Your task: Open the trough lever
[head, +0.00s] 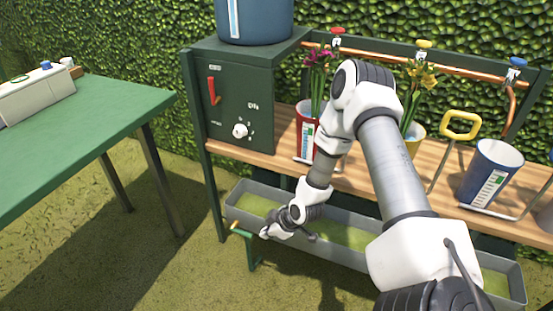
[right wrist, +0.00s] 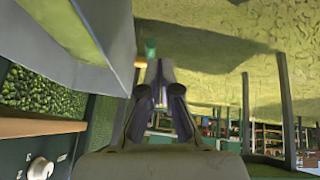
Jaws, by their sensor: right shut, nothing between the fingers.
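The grey trough (head: 340,236) with green water stands low in front of the wooden shelf. Its lever (head: 247,240), a green bar with a tan handle end, sticks out at the trough's front left. My right gripper (head: 265,234) is shut and empty just right of the lever, in front of the trough wall. In the right wrist view my fingers (right wrist: 160,76) are together, and the lever's green part (right wrist: 151,47) shows just past their tips. I cannot tell whether they touch it. My left gripper is out of view.
A green control box (head: 240,100) with a red switch and white knob stands above the trough's left end. Red, yellow and blue pots (head: 490,172) stand on the shelf (head: 272,146). A green table (head: 90,125) is at left, with open grass between.

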